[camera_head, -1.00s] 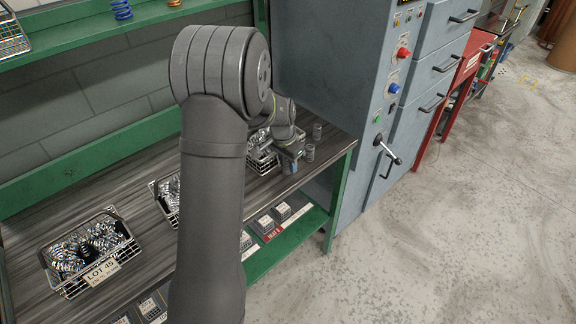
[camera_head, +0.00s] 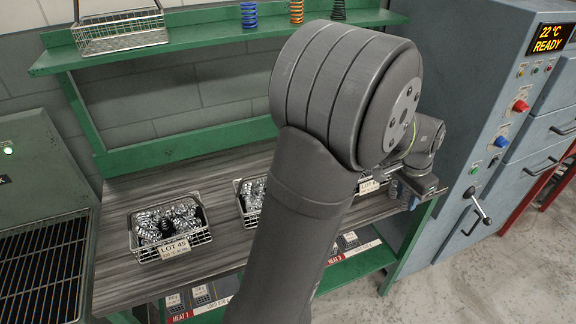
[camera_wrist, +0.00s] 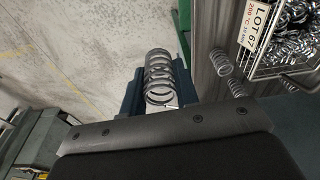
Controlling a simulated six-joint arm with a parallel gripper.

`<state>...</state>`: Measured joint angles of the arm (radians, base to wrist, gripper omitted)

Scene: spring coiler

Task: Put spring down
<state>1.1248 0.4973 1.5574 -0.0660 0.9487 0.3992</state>
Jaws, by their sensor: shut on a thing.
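A grey coil spring (camera_wrist: 158,72) is held between the dark fingers of my gripper (camera_wrist: 160,95) in the wrist view. Its coils stick out past the fingertips, and pale floor shows behind it. In the head view my gripper (camera_head: 412,190) is at the right end of the bench (camera_head: 115,285), near the grey cabinet; the arm hides much of that area.
A wire basket of springs labelled LOT 67 (camera_wrist: 283,45) is right of the standing springs. A LOT 45 basket (camera_head: 205,236) and a middle basket (camera_head: 240,208) stand farther left. The cabinet (camera_head: 465,110) rises behind the bench's right end. A green shelf (camera_head: 200,42) runs above.

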